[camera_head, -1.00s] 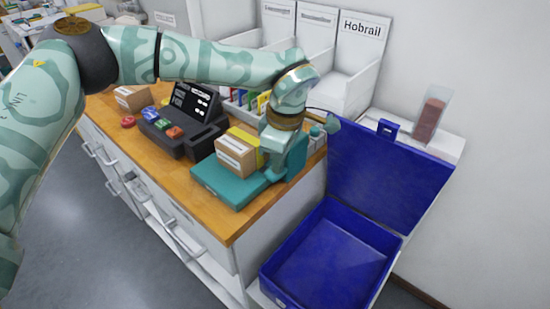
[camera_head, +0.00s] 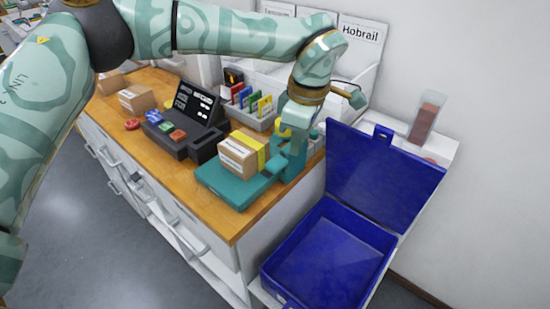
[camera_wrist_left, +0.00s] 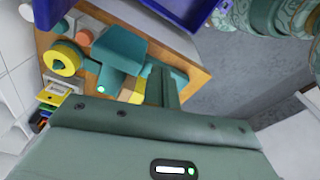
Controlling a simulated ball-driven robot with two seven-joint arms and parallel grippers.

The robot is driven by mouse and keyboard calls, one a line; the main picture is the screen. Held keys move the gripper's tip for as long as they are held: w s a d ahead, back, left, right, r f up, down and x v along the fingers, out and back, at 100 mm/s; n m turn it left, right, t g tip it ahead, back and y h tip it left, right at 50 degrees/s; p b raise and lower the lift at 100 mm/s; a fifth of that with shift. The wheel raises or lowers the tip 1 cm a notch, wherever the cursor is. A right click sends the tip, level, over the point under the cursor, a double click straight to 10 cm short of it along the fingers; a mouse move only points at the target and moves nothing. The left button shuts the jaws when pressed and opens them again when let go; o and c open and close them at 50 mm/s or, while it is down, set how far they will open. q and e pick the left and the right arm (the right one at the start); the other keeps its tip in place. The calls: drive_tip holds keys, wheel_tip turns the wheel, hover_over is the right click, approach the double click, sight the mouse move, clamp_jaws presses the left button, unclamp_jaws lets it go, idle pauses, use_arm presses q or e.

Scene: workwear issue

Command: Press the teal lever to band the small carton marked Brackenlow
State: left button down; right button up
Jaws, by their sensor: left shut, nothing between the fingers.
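The teal banding machine (camera_head: 229,188) stands on the wooden counter near its right end. A small brown carton (camera_head: 236,158) with a white label and a yellow strip sits on its plate; the label is too small to read. A teal upright (camera_head: 296,153) rises at the machine's back right. My left gripper (camera_head: 297,122) is shut and empty, close above this upright. In the left wrist view its fingers (camera_wrist_left: 165,88) point at the teal machine parts (camera_wrist_left: 118,50) beside a yellow roll (camera_wrist_left: 65,58). I cannot tell which part is the lever or whether I touch it. My right gripper is out of view.
A dark terminal (camera_head: 192,115) with coloured buttons stands left of the machine. More brown cartons (camera_head: 137,98) lie farther left. A rack of coloured cards (camera_head: 250,103) is behind. An open, empty blue bin (camera_head: 330,250) stands to the right, its lid (camera_head: 385,180) raised.

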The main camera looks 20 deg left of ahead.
use_arm(q)
wheel_tip(320, 180, up, 10)
drive_tip(key=d+p, duration=0.1)
drive_tip(key=shift+f+p, duration=0.15)
drive_tip(key=shift+p, duration=0.25)
drive_tip(key=shift+s+f, duration=0.1)
idle(0.5)
